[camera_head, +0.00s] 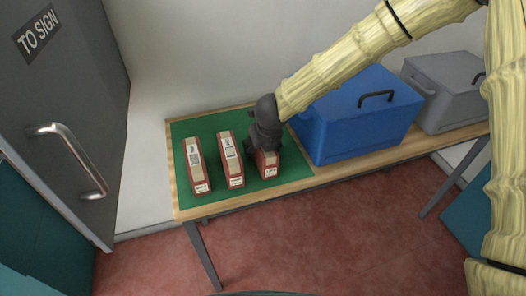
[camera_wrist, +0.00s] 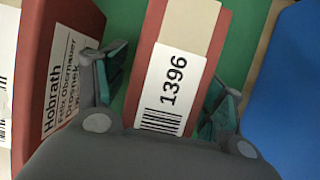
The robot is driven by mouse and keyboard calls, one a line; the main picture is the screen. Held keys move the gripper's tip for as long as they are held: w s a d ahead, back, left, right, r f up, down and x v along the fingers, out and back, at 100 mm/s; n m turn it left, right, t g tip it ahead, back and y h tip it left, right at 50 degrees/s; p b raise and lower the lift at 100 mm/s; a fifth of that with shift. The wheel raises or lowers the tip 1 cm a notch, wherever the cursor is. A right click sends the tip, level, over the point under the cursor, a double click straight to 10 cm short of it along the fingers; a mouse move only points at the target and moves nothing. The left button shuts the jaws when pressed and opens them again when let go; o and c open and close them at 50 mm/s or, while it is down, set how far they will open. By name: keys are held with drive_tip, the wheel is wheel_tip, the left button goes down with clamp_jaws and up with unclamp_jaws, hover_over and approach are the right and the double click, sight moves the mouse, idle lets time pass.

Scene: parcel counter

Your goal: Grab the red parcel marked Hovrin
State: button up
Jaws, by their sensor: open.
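Three red parcels with tan tops and white labels stand in a row on a green mat: a left one (camera_head: 196,165), a middle one (camera_head: 232,160) and a right one (camera_head: 268,166). My gripper (camera_head: 262,148) is over the right parcel and hides its far part. In the wrist view my gripper (camera_wrist: 167,82) is open, one finger on each side of a parcel labelled 1396 (camera_wrist: 188,55); its name side is out of sight. A neighbouring red parcel (camera_wrist: 62,50) at the left reads Hobrath. I cannot read Hovrin on any parcel.
The green mat (camera_head: 210,126) lies on a wooden-topped table (camera_head: 330,172). A blue box (camera_head: 352,130) with a black handle stands close to the right of the parcels, a grey box (camera_head: 450,95) beyond it. A grey door (camera_head: 70,100) marked TO SIGN is at the left.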

drive_tip(key=shift+f, duration=0.25)
drive_tip(key=shift+c, duration=0.4)
drive_tip(key=c, duration=1.2)
